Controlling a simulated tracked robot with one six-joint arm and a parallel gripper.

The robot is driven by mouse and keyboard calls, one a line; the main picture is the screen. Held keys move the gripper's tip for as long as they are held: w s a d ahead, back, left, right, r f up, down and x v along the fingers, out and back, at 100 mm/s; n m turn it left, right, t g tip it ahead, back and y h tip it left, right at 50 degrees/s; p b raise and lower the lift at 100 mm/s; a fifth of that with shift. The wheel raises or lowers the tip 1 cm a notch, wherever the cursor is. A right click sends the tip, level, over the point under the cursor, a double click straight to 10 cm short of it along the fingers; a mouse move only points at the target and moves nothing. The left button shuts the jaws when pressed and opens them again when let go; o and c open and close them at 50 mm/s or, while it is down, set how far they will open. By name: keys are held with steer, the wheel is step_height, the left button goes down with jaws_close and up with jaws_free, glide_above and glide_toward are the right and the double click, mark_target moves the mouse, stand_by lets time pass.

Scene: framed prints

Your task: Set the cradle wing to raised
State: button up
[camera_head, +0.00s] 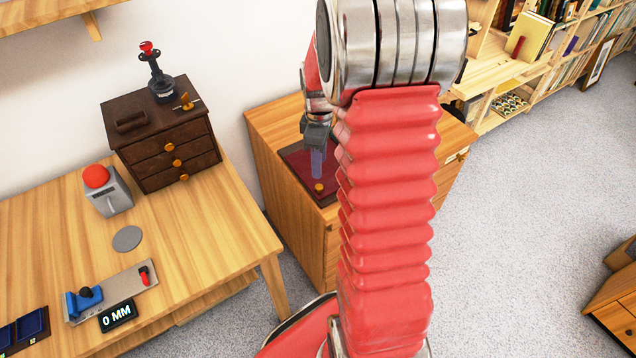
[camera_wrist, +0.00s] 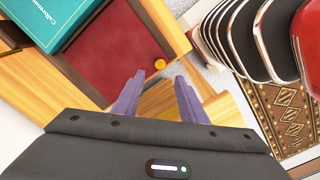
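A dark red panel (camera_head: 296,160) with a small brass knob (camera_head: 319,187) lies on the wooden cabinet's top; it looks like the cradle wing and appears flat. In the wrist view the panel (camera_wrist: 110,55) has a wooden border, and the knob (camera_wrist: 160,64) is near its edge. My gripper (camera_head: 317,172) points down over the panel, just behind the knob in the head view. In the wrist view my gripper (camera_wrist: 159,78) has its two purple fingers apart with nothing between them. The knob shows just beyond the fingertips. My arm hides the panel's right part in the head view.
A teal book (camera_wrist: 68,20) lies beside the panel. The wooden cabinet (camera_head: 295,225) stands right of a desk (camera_head: 190,240). The desk bears a dark drawer box (camera_head: 165,135), a red-button device (camera_head: 110,195) and a slider (camera_head: 110,290). Bookshelves (camera_head: 500,75) line the back right.

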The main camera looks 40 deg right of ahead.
mark_target(318, 186)
step_height(318, 186, down, 9)
steer(key=shift+f, duration=0.15)
steer(key=shift+c, duration=0.6)
jaws_close()
steer(key=shift+a, duration=0.15)
stand_by(0.4)
